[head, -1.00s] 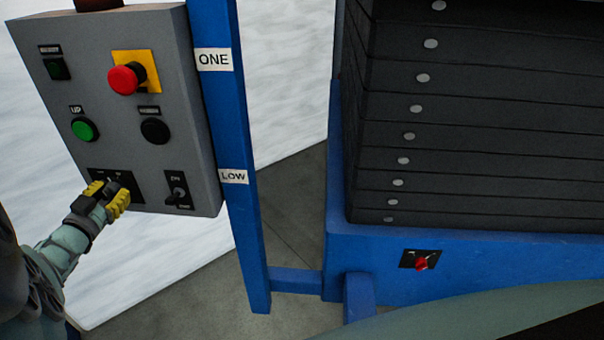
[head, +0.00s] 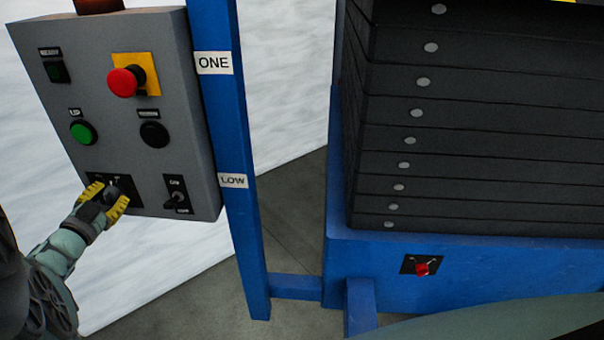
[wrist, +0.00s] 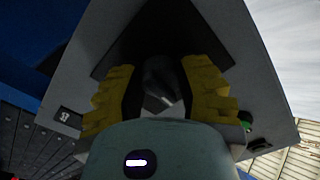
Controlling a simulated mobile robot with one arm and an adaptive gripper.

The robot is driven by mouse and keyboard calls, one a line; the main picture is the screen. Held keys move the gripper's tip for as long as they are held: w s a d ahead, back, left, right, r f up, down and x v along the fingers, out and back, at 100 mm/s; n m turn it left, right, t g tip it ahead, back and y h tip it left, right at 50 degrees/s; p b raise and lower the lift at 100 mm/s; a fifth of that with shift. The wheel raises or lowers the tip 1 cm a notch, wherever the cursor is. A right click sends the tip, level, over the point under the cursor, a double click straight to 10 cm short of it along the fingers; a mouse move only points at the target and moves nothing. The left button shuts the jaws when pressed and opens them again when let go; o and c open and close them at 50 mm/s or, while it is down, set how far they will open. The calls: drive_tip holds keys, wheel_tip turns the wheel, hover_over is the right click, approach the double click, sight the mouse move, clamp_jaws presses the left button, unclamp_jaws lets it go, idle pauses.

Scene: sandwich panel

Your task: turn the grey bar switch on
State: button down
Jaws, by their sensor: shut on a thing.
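The grey bar switch (head: 113,186) sits on a black plate at the lower left of the grey control panel (head: 180,100). My gripper (head: 106,196) is at this switch, with its yellow fingers on both sides of the bar. In the wrist view, my gripper (wrist: 160,98) is shut on the dark bar (wrist: 160,80), which shows between the yellow pads. The fingers hide much of the switch and its labels, so its exact position is hard to tell.
Close by on the panel are a toggle switch (head: 176,199), a green button (head: 83,132), a black button (head: 154,133) and a red emergency stop (head: 125,81). A blue post (head: 228,140) stands right of the panel. A red switch (head: 422,269) is on the blue base.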

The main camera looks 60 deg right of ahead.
drive_tip(key=m+b, duration=0.2)
drive_tip(key=m, duration=0.1)
drive_tip(key=shift+f+m, duration=0.3)
drive_tip(key=shift+f, duration=0.1)
drive_tip(key=shift+r+m, duration=0.1)
drive_tip(key=shift+m, duration=0.4)
drive_tip(key=c, duration=1)
unclamp_jaws()
drive_tip(key=shift+c, duration=0.2)
drive_tip(key=o, duration=0.5)
drive_tip(key=shift+r, duration=0.25)
